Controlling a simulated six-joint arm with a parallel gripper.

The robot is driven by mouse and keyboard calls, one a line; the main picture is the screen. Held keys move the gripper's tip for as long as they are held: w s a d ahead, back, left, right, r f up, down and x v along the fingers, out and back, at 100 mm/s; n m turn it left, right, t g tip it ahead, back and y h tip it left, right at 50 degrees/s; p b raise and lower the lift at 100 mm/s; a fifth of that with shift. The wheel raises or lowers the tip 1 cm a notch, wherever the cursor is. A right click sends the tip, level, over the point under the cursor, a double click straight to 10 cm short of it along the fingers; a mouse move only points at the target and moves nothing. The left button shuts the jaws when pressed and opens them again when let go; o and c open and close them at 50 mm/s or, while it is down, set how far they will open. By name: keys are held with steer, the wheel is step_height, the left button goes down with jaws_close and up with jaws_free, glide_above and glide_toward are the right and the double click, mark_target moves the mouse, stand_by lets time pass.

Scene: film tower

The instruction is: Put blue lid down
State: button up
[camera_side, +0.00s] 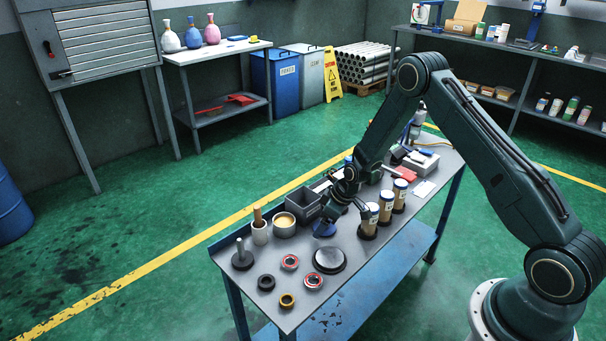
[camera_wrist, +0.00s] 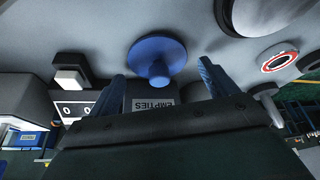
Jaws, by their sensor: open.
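The blue lid (camera_side: 324,230) lies on the grey bench top with its knob up, between the tin and the black round disc. In the wrist view the lid (camera_wrist: 152,50) shows as a blue disc with a round knob in its middle. My gripper (camera_side: 338,213) is just above and beside the lid in the side view. In the side view the arm partly covers the spot.
A black disc (camera_side: 329,260) lies in front of the lid. Several dark-based canisters (camera_side: 370,217) stand to the right. A tin (camera_side: 284,227), a white cup (camera_side: 260,234) and a grey bin (camera_side: 302,203) stand at left and behind. Rings (camera_side: 290,262) and a spindle (camera_side: 242,259) occupy the near-left end.

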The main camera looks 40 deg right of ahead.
steer(key=v, duration=1.2)
stand_by(0.6)
steer(key=s+a+r+m, duration=0.1)
steer(key=s+a+r, duration=0.15)
steer(key=r, duration=0.45)
steer(key=s+a+r+h, duration=0.1)
steer(key=s+a+r, duration=0.1)
steer(key=s+r, duration=0.3)
steer(key=s+a+r+m, duration=0.1)
steer(key=s+a+r, duration=0.15)
steer(key=r, duration=0.55)
steer(key=s+a+r+m, duration=0.1)
steer(key=s+r, duration=0.2)
steer(key=s, duration=0.6)
steer(key=s+a+r+m+t, duration=0.1)
steer(key=s+r, duration=0.3)
steer(key=s, duration=0.6)
steer(key=shift+s+a+r+m+h, duration=0.2)
steer(key=shift+a+m+h, duration=0.15)
steer(key=shift+a, duration=0.3)
